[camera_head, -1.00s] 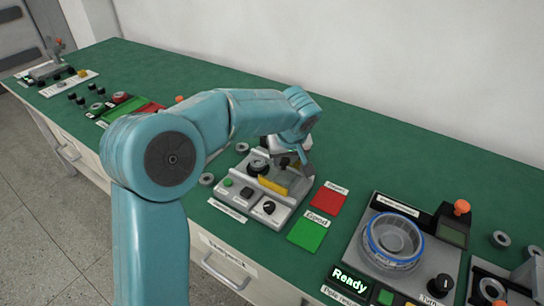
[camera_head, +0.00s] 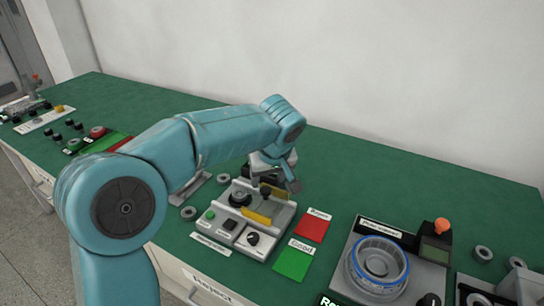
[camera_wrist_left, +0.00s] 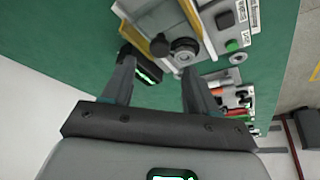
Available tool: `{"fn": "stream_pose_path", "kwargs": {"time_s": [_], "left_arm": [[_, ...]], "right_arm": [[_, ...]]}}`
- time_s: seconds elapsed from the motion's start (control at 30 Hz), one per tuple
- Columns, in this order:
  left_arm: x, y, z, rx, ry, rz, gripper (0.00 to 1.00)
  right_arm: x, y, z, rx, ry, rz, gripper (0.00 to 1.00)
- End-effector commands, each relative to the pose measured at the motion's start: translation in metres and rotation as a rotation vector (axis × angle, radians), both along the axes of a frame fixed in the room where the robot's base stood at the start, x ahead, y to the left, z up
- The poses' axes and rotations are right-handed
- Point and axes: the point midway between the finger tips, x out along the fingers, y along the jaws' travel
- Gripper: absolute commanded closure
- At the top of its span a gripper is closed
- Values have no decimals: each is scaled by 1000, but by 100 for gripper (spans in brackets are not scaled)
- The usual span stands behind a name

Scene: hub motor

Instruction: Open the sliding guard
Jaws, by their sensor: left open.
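A red card (camera_head: 312,226) and a green card (camera_head: 292,262) lie right of the station. A device with a blue-rimmed ring (camera_head: 378,262) stands further right. Loose grey rings (camera_head: 188,213) lie nearby. The bench behind is clear up to the white wall.

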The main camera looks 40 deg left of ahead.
Motion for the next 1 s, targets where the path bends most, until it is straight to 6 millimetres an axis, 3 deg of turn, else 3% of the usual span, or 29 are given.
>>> {"fn": "stream_pose_path", "kwargs": {"time_s": [0.03,0.2,0.4,0.6,1.0], "left_arm": [[-2,-5,15,0,-6,-2,42],[-13,-18,55,-1,-5,-3,42],[-22,-28,86,0,-3,-2,42],[-25,-31,95,0,-1,0,42],[-25,-31,95,0,0,0,42]], "right_arm": [[0,0,2,0,0,0,57],[0,0,7,0,0,0,57],[0,0,11,0,0,0,57],[0,0,12,0,0,0,57],[0,0,11,0,0,0,57]]}}
